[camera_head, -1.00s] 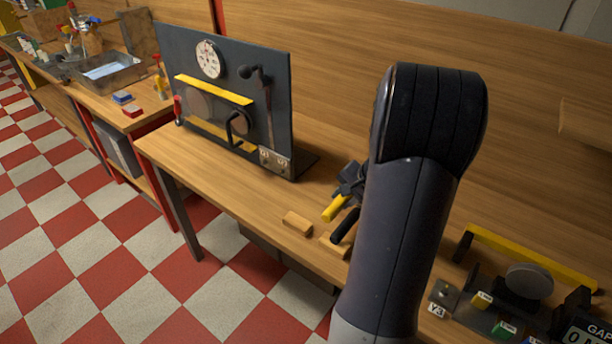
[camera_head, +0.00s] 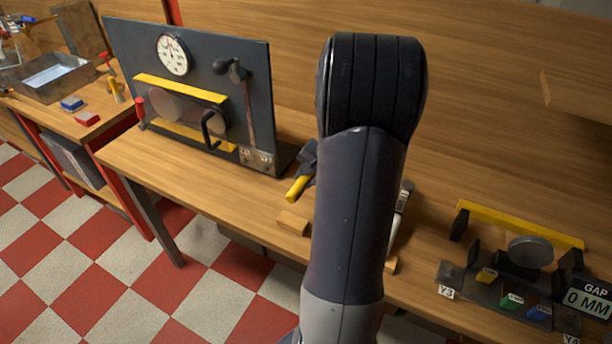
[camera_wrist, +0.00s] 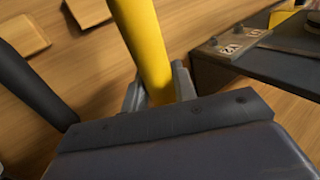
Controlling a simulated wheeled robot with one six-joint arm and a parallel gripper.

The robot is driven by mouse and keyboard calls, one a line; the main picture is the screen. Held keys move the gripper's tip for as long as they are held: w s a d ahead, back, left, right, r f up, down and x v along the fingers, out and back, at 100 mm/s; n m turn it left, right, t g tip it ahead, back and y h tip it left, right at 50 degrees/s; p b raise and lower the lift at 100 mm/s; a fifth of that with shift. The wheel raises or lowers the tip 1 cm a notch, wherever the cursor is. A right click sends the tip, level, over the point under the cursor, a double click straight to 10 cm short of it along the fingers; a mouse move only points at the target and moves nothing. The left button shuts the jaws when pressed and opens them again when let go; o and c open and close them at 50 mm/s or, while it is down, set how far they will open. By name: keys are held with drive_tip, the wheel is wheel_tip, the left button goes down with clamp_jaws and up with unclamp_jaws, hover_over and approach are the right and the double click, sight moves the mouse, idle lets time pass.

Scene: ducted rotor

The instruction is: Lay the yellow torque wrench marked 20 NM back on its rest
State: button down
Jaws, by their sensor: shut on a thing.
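My gripper (camera_wrist: 157,88) is shut on the yellow handle of a torque wrench (camera_wrist: 148,35) in the wrist view. The yellow handle (camera_head: 298,187) also shows left of my arm in the head view, above the workbench. Its 20 NM marking is not visible. Two wooden blocks, which look like rest pieces, lie at the upper left of the wrist view (camera_wrist: 22,36); one block (camera_head: 292,222) shows on the bench in the head view. A black handle (camera_wrist: 32,85) lies left of the yellow one in the wrist view. The wrench's far end is hidden.
A dark upright panel with a gauge (camera_head: 173,54) stands at the bench's left. A grey tool with a label (camera_head: 401,208) and another wooden block (camera_head: 391,265) are right of my arm. A fixture with a yellow bar (camera_head: 520,224) and a gap display (camera_head: 590,298) stands farther right.

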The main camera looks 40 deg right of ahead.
drive_tip(key=shift+f, duration=0.1)
wheel_tip(320, 180, down, 6)
drive_tip(key=b, duration=0.5)
drive_tip(key=shift+r, duration=0.2)
drive_tip(key=shift+f+b, duration=0.4)
drive_tip(key=shift+b, duration=0.35)
drive_tip(key=c, duration=1.1)
unclamp_jaws()
drive_tip(key=shift+a, duration=0.1)
drive_tip(key=shift+o, duration=0.2)
drive_tip(key=v, duration=1.1)
drive_tip(key=shift+p, duration=0.3)
drive_tip(key=shift+f, duration=0.1)
